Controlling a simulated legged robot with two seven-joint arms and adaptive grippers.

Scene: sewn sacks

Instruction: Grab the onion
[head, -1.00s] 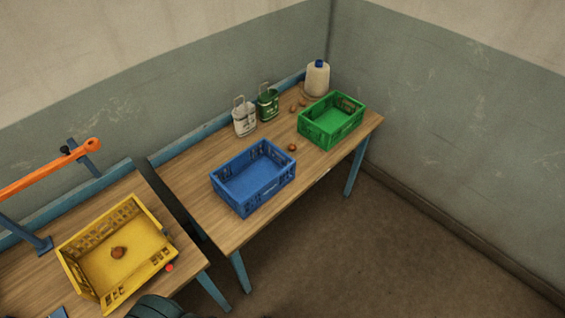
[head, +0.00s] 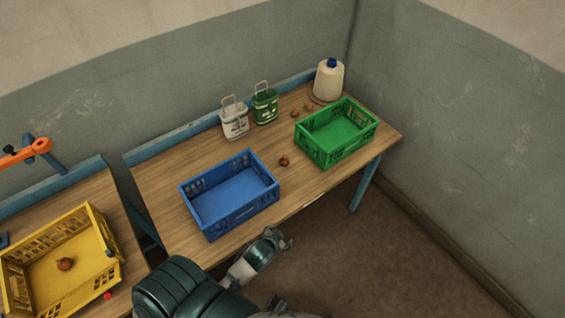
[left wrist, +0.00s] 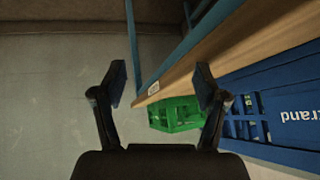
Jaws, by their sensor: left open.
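A brown onion (head: 284,161) lies on the table between the blue and green crates. Another onion (head: 65,264) lies inside the yellow crate (head: 113,274). Small brown pieces (head: 295,114), perhaps onions too, lie behind the green crate. My left gripper (head: 283,239) is in front of the table's front edge, apart from the onions, near the blue crate. In the left wrist view my left gripper (left wrist: 160,84) is open, with nothing between its fingers; no onion shows there. My right gripper is not in view.
A blue crate (head: 207,230) and a green crate (head: 349,153) stand on the wooden table (head: 158,190); both look empty. A white canister (head: 234,122), a green canister (head: 265,105) and a white jug (head: 328,80) stand at the back. A gap separates the two tables.

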